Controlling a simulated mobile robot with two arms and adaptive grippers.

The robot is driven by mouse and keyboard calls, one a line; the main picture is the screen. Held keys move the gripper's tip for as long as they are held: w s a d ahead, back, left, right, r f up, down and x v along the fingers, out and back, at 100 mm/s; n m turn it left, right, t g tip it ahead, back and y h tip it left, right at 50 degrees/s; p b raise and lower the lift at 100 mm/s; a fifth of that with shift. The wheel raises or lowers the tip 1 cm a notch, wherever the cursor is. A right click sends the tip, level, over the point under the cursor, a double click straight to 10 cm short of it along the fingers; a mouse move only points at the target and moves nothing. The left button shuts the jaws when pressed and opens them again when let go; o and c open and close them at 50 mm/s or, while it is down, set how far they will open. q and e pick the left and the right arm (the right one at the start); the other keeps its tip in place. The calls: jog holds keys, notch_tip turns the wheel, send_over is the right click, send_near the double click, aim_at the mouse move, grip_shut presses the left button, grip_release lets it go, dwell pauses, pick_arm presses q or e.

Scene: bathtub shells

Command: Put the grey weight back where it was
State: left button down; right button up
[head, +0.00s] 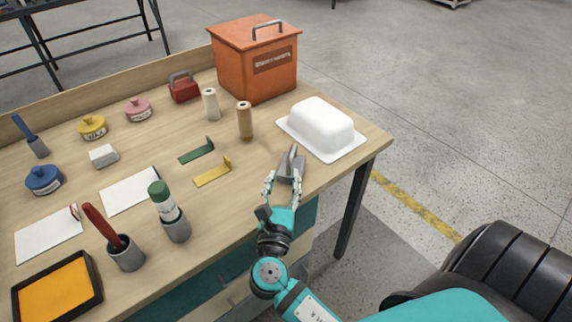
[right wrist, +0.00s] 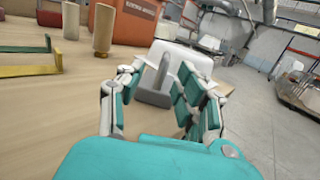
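The grey weight (head: 291,168), a grey block with an upright handle, stands on the wooden bench (head: 235,205) near its front right edge. In the right wrist view, the grey weight (right wrist: 154,96) shows between the fingers. My right gripper (head: 283,184) reaches in from the bench's front edge. Its fingers are spread on either side of the handle with visible gaps, so it is open. A white tub-shaped shell (head: 320,122) with a flat rim lies just behind the weight. My left gripper is not in view.
An orange box (head: 257,60) stands at the back right. Two spools (head: 244,120), green and yellow brackets (head: 213,171), and a red weight-like block with a handle (head: 183,87) are left of it. Cups (head: 125,253) with tools stand at the front. Bare bench lies left of the gripper.

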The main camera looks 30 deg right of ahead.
jog(key=shift+v, duration=1.7)
